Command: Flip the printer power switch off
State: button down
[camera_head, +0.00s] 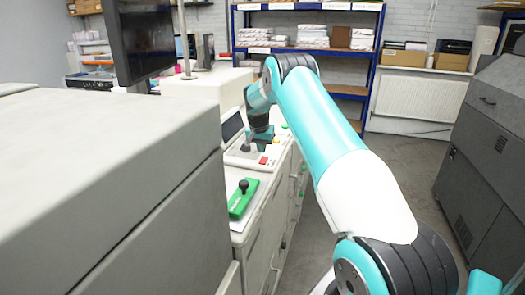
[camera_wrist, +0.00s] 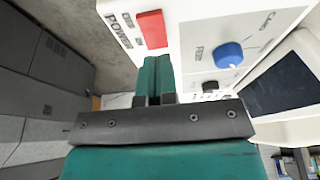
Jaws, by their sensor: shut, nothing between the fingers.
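The red power switch (camera_wrist: 152,28) sits on the white printer control panel (camera_wrist: 192,40), beside a printed POWER label in the wrist view. In the head view a red control (camera_head: 263,160) shows on the panel, just below my gripper (camera_head: 248,146). My gripper, with teal fingers (camera_wrist: 155,66), is shut and empty. In the wrist view its fingertips point toward the red switch with a small gap in the picture. I cannot tell whether they touch the panel. Which way the switch is set is not clear.
A blue knob (camera_wrist: 228,55), a black knob (camera_wrist: 210,86) and a dark screen (camera_wrist: 284,88) are close by on the panel. A green plate with a black-knobbed lever (camera_head: 241,197) lies nearer. A large grey machine (camera_head: 115,190) fills the left; open floor (camera_head: 405,160) lies right.

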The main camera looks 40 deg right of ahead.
jog(key=a+b+v, duration=0.1)
jog(key=b+v, duration=0.3)
jog(key=v, duration=0.7)
jog(key=shift+s+b, duration=0.3)
jog(key=shift+s, duration=0.05)
jog(key=shift+a+f, duration=0.15)
jog(key=shift+a, duration=0.05)
